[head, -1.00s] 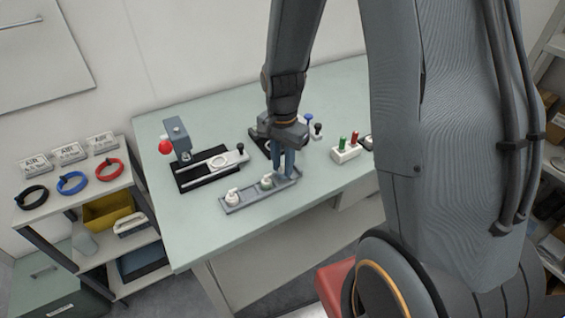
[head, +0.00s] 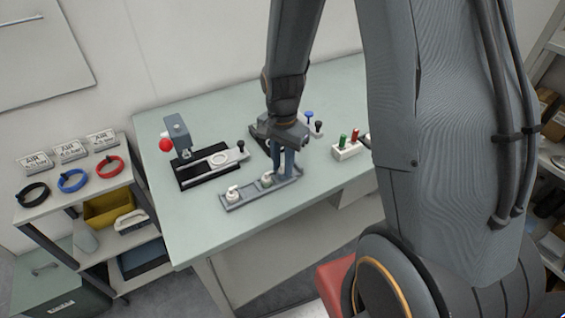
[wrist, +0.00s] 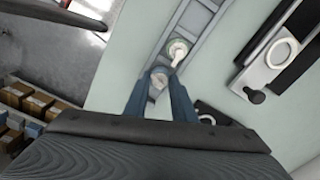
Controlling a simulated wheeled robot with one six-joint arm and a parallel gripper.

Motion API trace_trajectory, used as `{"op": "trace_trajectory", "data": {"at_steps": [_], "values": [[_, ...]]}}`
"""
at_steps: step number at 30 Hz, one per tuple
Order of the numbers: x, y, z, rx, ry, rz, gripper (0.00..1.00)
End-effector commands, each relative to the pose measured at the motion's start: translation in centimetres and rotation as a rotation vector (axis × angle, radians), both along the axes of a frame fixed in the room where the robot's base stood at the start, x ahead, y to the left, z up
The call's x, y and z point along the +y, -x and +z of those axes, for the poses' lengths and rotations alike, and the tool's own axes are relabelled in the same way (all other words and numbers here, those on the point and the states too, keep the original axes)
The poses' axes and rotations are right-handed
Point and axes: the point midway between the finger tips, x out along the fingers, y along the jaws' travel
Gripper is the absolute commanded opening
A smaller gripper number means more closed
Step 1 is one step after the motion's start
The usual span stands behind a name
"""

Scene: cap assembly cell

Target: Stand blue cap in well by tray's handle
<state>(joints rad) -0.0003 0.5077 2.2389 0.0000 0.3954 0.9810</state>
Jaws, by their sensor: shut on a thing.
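The long grey tray (head: 246,198) lies near the front edge of the table; it also shows in the wrist view (wrist: 186,27). My gripper (head: 286,172) is over its right end, fingers pointing down. In the wrist view my gripper (wrist: 160,88) is shut on a small round cap (wrist: 159,74), pale on top with a bluish look. The fingers hide its lower part, so I cannot tell if it touches the well floor. A white-topped cap on a green base (wrist: 178,50) stands in the neighbouring well. Another white cap (head: 233,193) stands at the tray's left end. I cannot make out the tray's handle.
A black fixture with a pale slide and ring (head: 214,163) stands behind the tray, beside a grey post with a red ball (head: 166,145). A white block with green and red pegs (head: 347,148) stands to the right. The table's front left is clear.

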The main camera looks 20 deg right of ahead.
Motion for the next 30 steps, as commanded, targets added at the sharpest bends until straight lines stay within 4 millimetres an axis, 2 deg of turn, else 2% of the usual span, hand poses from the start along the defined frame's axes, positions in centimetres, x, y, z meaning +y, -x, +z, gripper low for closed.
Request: {"op": "trace_trajectory", "data": {"at_steps": [26,27,30], "values": [[-0.01,-0.01,-0.32,0.000,0.000,0.000,0.14],[-0.01,-0.01,-0.32,0.000,0.000,0.000,0.30],[0.00,0.00,-0.32,0.000,0.000,0.000,0.45]]}}
